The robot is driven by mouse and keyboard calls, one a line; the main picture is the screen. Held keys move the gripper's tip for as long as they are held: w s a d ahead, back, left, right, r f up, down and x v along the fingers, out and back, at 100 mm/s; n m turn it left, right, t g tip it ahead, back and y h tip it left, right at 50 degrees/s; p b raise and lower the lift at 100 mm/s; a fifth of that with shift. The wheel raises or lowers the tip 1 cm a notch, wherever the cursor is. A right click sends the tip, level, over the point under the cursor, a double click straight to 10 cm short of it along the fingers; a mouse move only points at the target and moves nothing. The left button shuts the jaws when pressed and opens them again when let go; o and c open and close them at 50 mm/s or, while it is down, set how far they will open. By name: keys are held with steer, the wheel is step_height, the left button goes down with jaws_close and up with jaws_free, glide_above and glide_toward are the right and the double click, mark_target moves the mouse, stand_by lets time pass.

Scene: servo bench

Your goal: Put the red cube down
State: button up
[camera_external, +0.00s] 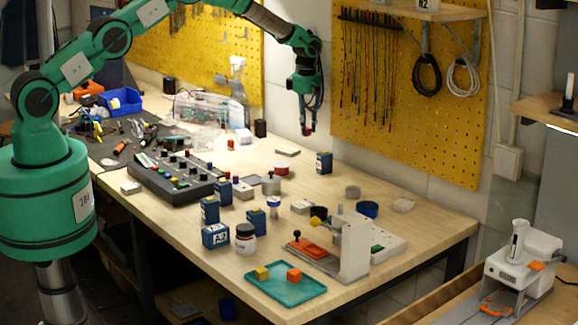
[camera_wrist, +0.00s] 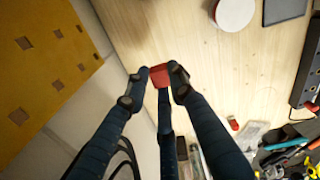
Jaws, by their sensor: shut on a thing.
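The red cube (camera_external: 308,132) is held at the tips of my gripper (camera_external: 309,124), above the back part of the bench near the wall. In the wrist view the red cube (camera_wrist: 160,76) sits between the dark fingertips of my gripper (camera_wrist: 159,72). The fingers are closed on it, and the cube is clear of the bench top (camera_external: 330,195). The cube's far sides are hidden by the fingers.
A blue box (camera_external: 324,163) and a flat grey piece (camera_external: 287,151) stand near the gripper. The yellow pegboard (camera_external: 400,110) is close behind.

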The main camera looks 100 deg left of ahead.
steer(key=shift+f+p, duration=0.3)
steer(key=shift+f, duration=2.5)
steer(key=shift+f, duration=1.9)
steer(key=shift+f, duration=0.15)
steer(key=o, duration=0.7)
steer(key=shift+r+b, duration=0.45)
steer(key=shift+r, duration=5.7)
